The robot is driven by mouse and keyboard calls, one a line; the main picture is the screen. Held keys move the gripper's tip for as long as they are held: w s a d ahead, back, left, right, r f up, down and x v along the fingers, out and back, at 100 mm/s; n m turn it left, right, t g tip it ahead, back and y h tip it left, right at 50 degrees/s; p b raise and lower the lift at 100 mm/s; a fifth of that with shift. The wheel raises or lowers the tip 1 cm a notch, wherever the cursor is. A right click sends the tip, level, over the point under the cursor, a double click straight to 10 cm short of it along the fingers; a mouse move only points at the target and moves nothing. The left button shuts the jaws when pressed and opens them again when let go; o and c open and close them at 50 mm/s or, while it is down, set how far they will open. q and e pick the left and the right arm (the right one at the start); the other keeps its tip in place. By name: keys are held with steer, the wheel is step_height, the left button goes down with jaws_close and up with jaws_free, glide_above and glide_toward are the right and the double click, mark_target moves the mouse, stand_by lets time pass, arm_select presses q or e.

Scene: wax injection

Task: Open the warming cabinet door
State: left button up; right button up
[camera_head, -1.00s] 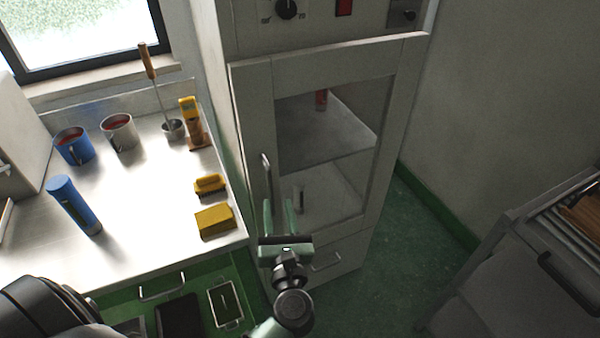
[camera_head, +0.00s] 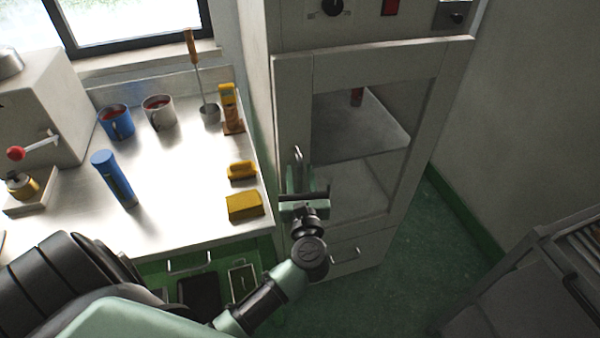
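The warming cabinet (camera_head: 400,20) stands at centre right. Its pale door (camera_head: 390,62) has a glass window and appears shut. The upright metal door handle (camera_head: 298,157) is on the door's left side. My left gripper (camera_head: 300,176) is in front of the lower part of this handle, with its two fingers pointing up toward the door and a gap between them. The fingers partly hide the handle, so I cannot tell whether they touch it. My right gripper is not in view.
A bench (camera_head: 190,215) on the left holds a blue flask (camera_head: 114,178), two mugs, a ladle and yellow blocks (camera_head: 244,206). Green floor (camera_head: 420,250) is clear to the right. A grey unit (camera_head: 520,290) stands at lower right.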

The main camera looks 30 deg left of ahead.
arm_select(q)
jaws_close()
stand_by(1.3)
